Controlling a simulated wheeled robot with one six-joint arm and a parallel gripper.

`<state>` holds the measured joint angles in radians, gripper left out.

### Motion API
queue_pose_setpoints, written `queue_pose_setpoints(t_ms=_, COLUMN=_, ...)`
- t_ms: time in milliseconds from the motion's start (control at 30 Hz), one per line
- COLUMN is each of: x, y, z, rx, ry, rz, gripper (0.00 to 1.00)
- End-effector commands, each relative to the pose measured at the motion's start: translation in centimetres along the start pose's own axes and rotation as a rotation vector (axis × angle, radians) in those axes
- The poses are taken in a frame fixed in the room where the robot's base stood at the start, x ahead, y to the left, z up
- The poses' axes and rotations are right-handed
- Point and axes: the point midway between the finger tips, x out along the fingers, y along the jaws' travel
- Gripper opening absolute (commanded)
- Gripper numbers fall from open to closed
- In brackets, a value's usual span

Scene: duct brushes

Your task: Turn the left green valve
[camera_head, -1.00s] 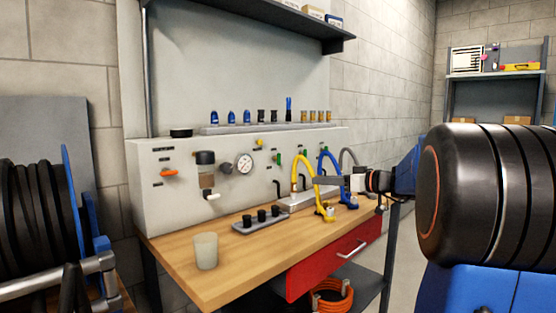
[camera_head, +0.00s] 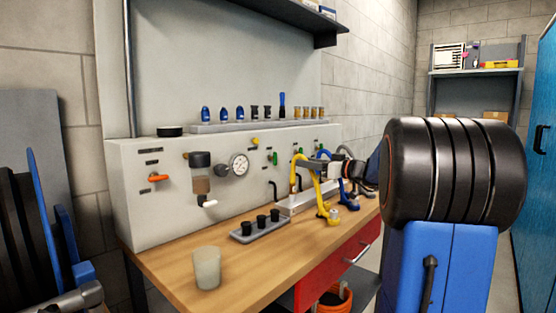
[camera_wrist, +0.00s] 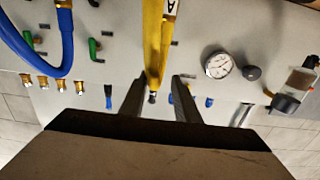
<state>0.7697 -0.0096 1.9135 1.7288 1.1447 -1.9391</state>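The left green valve (camera_head: 275,158) is a small upright green handle on the grey panel, right of the gauge. In the wrist view, which is upside down, it appears left of the fingers (camera_wrist: 94,47). A second green handle (camera_wrist: 27,38) is farther left there. My gripper (camera_wrist: 158,88) has its two dark fingers spread apart. The yellow hose (camera_wrist: 155,45) shows between them, but I cannot tell whether they touch it. In the head view my gripper (camera_head: 318,164) is beside the hose, right of the left green valve.
The yellow hose (camera_head: 318,188) arches over the bench near my gripper. A blue hose (camera_wrist: 66,40) hangs beside the green valves. A gauge (camera_head: 239,165), an orange handle (camera_head: 158,178) and a cup (camera_head: 207,268) are farther left. Black fittings stand on a tray (camera_head: 248,236).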

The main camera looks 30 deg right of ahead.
Motion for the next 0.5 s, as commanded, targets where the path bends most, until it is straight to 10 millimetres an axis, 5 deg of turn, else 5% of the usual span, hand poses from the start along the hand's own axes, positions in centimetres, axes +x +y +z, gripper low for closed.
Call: queue_pose_setpoints(t_ms=500, x=9.2, y=-0.1, z=0.1, rx=0.001, ry=0.0, rz=-0.003, gripper=0.29)
